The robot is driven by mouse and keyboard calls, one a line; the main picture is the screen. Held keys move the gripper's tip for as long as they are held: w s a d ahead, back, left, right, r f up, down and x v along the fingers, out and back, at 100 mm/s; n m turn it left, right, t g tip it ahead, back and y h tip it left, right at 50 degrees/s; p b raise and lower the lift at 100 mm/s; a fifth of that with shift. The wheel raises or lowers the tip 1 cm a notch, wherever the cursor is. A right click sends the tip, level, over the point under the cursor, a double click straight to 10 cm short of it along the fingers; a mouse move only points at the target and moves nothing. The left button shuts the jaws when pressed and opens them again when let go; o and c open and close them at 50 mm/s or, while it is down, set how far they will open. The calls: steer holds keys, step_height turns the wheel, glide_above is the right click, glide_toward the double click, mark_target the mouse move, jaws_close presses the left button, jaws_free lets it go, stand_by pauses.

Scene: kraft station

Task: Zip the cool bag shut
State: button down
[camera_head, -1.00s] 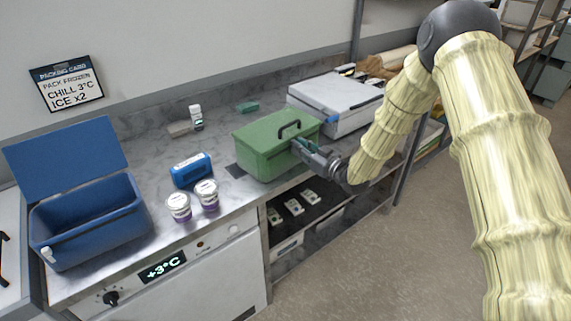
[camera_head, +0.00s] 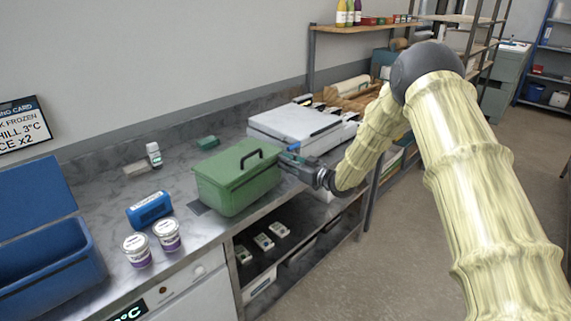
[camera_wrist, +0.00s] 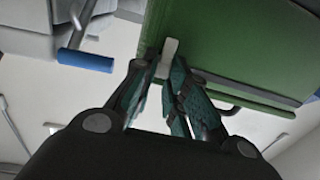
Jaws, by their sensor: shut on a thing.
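The cool bag is a green box (camera_head: 236,189) with a dark handle on its lid, standing on the grey counter near its front edge. Its lid lies flat on top. My gripper (camera_head: 288,161) is at the bag's right end, at about lid height. In the wrist view my gripper (camera_wrist: 163,78) is shut on a small pale tab, the zip pull (camera_wrist: 167,57), against the green side. How far the zip is closed is too small to tell.
A white flat-topped unit (camera_head: 297,124) stands right behind the bag. A blue pack (camera_head: 149,210), two tubs (camera_head: 167,234) and an open blue box (camera_head: 50,262) are to the left. A shelf with small packs (camera_head: 264,242) lies below. The floor on the right is clear.

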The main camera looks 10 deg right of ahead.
steer(key=c, duration=1.4)
jaws_free()
steer(key=shift+d, duration=0.1)
steer(key=v, duration=1.2)
steer(key=s+a+f+m+g+h, duration=0.2)
steer(key=s+f+m+g+h, duration=0.15)
steer(key=s+f, duration=1)
steer(key=s+a+f+m+g+h, duration=0.1)
steer(key=s+f+m+g+h, duration=0.3)
steer(key=s+f, duration=0.9)
steer(key=s+f+g+h, duration=0.1)
steer(key=s+f+g, duration=0.1)
steer(key=s, duration=0.8)
steer(key=s+f+m+g+h, duration=0.1)
steer(key=s+f, duration=0.3)
steer(key=s, duration=0.6)
steer(key=s+d+f+g+h, duration=0.1)
steer(key=s+f+g+h, duration=0.1)
steer(key=s, duration=0.9)
step_height(320, 180, down, 2)
steer(key=shift+f+g+h, duration=0.1)
steer(key=shift+g+h, duration=0.15)
steer(key=shift+g, duration=0.2)
